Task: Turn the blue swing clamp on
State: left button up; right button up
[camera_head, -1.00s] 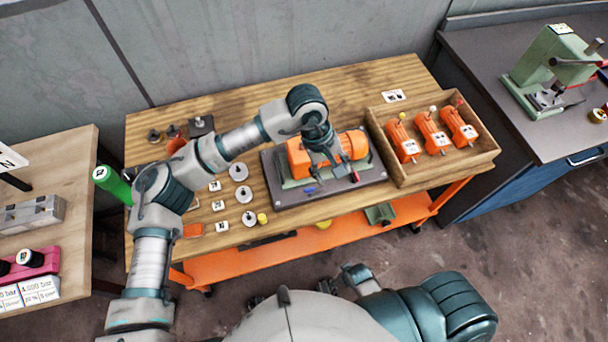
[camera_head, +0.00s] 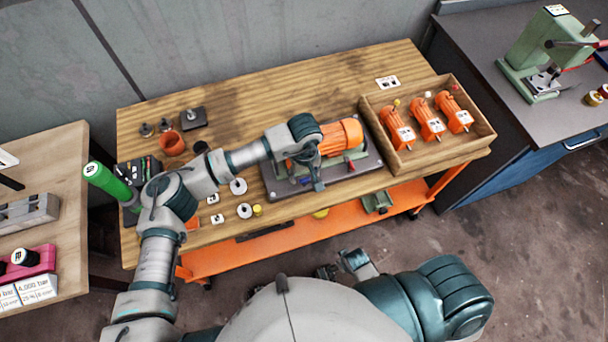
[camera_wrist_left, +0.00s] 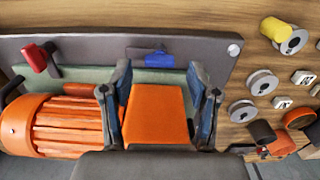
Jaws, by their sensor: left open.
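The blue swing clamp (camera_head: 305,181) sits at the front left of the dark base plate (camera_head: 279,190). It also shows in the left wrist view (camera_wrist_left: 159,58), just beyond the space between my fingertips. An orange motor (camera_head: 341,134) lies on the plate, partly hidden by my arm. My left gripper (camera_head: 316,178) is open above the motor's left part and points down. In the left wrist view, its fingers (camera_wrist_left: 161,80) stand on either side of an orange block (camera_wrist_left: 157,115); contact is unclear. A red clamp (camera_wrist_left: 38,57) is to the left there. My right gripper (camera_head: 357,263) is low near my body, its jaws unclear.
A wooden tray (camera_head: 487,136) with several orange motors stands right of the plate. An orange cup (camera_head: 172,143) stands at the back left. The table's back middle is clear.

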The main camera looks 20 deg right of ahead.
pick_arm(q)
jog(key=shift+d+f, duration=0.3)
jog(key=shift+f, duration=0.65)
jog(key=shift+a, duration=0.35)
jog(key=shift+c, duration=0.5)
jog(key=c, duration=0.4)
grip_shut()
jog(key=shift+d, duration=0.15)
